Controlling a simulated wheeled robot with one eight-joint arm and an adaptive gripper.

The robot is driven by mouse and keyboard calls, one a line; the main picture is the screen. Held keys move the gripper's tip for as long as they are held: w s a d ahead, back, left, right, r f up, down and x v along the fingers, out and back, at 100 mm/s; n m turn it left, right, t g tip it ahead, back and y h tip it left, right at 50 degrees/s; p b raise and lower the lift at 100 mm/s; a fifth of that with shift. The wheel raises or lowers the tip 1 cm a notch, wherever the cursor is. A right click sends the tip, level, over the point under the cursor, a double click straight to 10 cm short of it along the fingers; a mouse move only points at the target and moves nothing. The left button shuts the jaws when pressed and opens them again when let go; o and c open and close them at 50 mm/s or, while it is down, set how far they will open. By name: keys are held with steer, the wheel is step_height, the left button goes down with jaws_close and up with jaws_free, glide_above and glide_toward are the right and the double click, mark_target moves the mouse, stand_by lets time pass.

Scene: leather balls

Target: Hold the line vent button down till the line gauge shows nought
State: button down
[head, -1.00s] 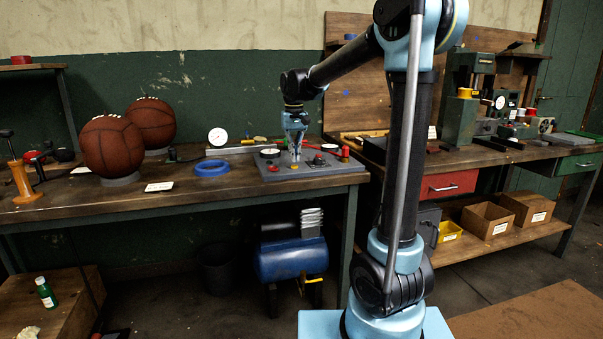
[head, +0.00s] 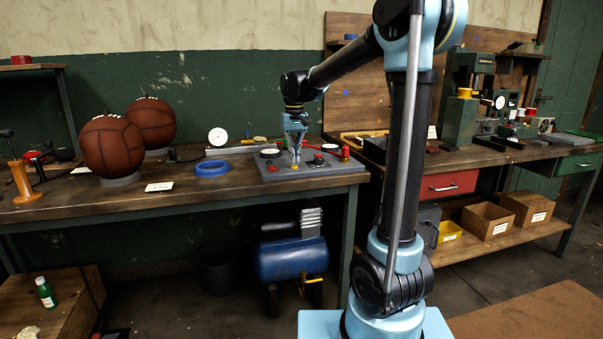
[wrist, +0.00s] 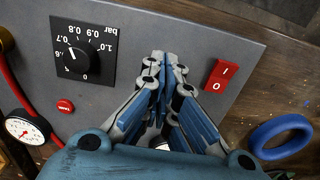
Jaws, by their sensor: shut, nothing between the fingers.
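My gripper (head: 295,159) is shut and empty, fingers pointing down over the grey panel (head: 345,168) on the left bench. In the wrist view its fingertips (wrist: 166,57) lie between a black bar dial with a pointer knob (wrist: 83,51) and a red I/O rocker switch (wrist: 222,76). A small round red button (wrist: 65,106) sits below the dial, apart from the fingertips; its marking is too small to read. A white round gauge (wrist: 24,128) stands beside a red hose; its needle cannot be read surely. Another white gauge (head: 270,153) sits at the panel's back left. The fingers hide part of the panel.
A blue ring (head: 212,168) lies left of the panel, with two leather balls (head: 112,146) further left. A red-topped fitting (head: 345,152) rises at the panel's right. A separate dial gauge (head: 217,137) stands behind the ring. Bench wood in front of the ring is clear.

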steer(key=shift+f, duration=1.15)
stand_by(6.8)
